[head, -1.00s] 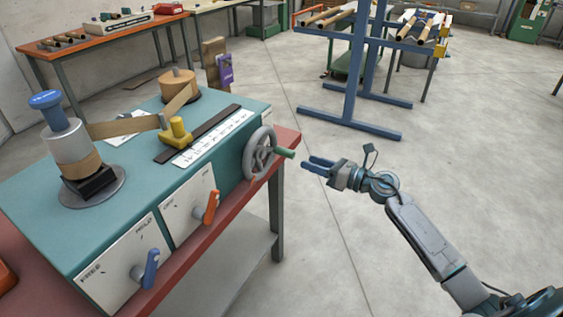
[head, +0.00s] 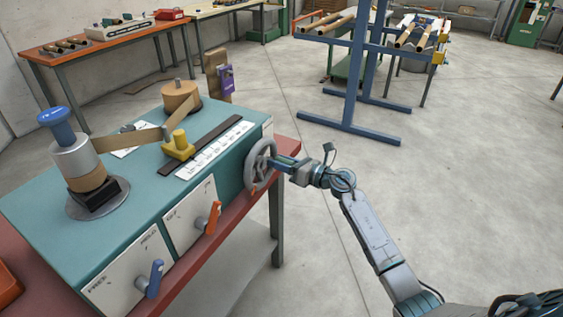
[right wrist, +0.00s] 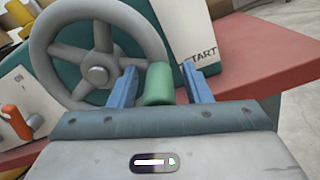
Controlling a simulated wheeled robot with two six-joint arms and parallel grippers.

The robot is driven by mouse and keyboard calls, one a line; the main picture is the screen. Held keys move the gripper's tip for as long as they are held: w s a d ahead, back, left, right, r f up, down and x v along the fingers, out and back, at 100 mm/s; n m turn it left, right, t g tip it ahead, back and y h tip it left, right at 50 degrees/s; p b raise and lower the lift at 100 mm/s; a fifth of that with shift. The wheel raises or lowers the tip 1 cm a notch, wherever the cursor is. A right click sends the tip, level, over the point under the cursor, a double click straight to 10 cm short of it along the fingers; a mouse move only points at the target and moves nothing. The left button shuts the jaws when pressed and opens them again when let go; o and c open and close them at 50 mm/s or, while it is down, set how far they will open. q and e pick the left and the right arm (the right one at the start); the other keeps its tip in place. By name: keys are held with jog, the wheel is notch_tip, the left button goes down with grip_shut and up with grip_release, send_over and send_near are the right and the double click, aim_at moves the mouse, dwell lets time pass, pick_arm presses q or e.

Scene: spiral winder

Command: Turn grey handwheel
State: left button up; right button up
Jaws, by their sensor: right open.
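The grey handwheel (head: 259,164) is on the right end of the teal winder in the head view. It fills the upper left of the right wrist view, with its spokes and hub (right wrist: 97,75) showing. Its green handle (right wrist: 159,84) sticks out toward the camera. My right gripper (head: 282,163) is at the wheel, pointing left. In the right wrist view its two blue fingers (right wrist: 162,88) are open, one on each side of the green handle, with a gap visible at least on the right. In the head view the fingers hide the handle. My left gripper is not in view.
The teal winder (head: 130,215) stands on a red bench (head: 232,222). An orange lever (head: 213,218) and a blue lever (head: 154,279) project from its front. A blue rack (head: 350,70) stands behind. The floor to the right is clear.

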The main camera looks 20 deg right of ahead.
grip_shut()
jog(key=shift+f, duration=0.15)
dwell(0.5)
